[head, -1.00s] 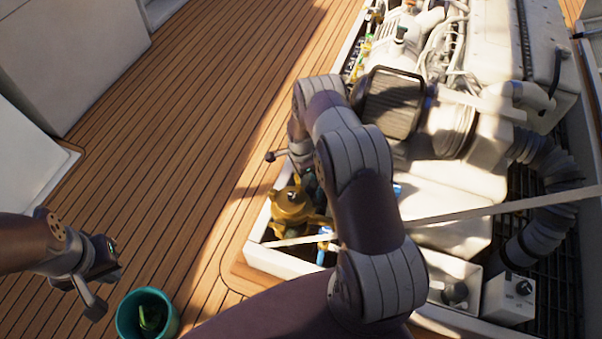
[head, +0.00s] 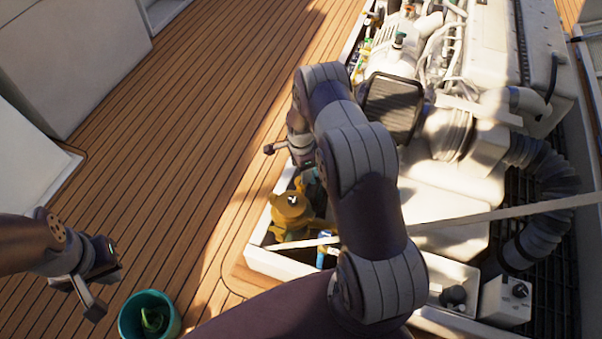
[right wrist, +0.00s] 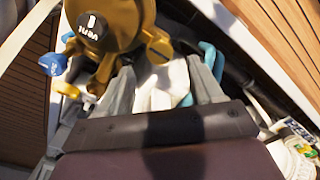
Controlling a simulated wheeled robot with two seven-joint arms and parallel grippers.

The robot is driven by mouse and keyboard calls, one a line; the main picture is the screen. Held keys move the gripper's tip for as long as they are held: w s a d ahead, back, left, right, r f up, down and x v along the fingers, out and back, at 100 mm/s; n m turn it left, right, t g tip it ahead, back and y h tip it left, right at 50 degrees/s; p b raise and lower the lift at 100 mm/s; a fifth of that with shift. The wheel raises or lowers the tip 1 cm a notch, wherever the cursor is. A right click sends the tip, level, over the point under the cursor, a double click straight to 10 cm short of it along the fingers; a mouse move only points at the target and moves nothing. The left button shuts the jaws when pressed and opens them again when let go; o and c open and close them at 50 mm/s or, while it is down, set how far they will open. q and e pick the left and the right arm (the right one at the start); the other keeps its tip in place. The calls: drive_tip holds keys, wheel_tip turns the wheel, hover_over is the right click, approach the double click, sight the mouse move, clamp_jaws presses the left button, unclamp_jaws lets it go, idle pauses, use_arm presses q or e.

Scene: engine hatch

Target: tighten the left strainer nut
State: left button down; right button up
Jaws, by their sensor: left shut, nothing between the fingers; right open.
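A brass strainer (head: 291,215) stands in the near left corner of the engine hatch. In the right wrist view the strainer (right wrist: 107,40) fills the upper left, with a dark round top bearing a white mark and brass lugs at its rim. I cannot clearly make out a separate nut. My right gripper (right wrist: 162,68) is open, its two grey fingers pointing at the strainer's lower rim, with one lug near the gap. Contact cannot be told. In the head view my right arm hides most of that gripper. My left gripper (head: 100,290) is shut and empty, over the deck.
A teal bucket (head: 149,316) with something green inside stands on the deck near my left gripper. The white engine (head: 455,190) fills the hatch to the right. A blue valve handle (right wrist: 52,64) is beside the strainer. Open planking (head: 170,150) lies left of the hatch.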

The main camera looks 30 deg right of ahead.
use_arm(q)
wheel_tip(320, 180, up, 2)
drive_tip(key=shift+r+p, duration=0.15)
drive_tip(key=shift+p, duration=0.55)
use_arm(e)
wheel_tip(320, 180, up, 7)
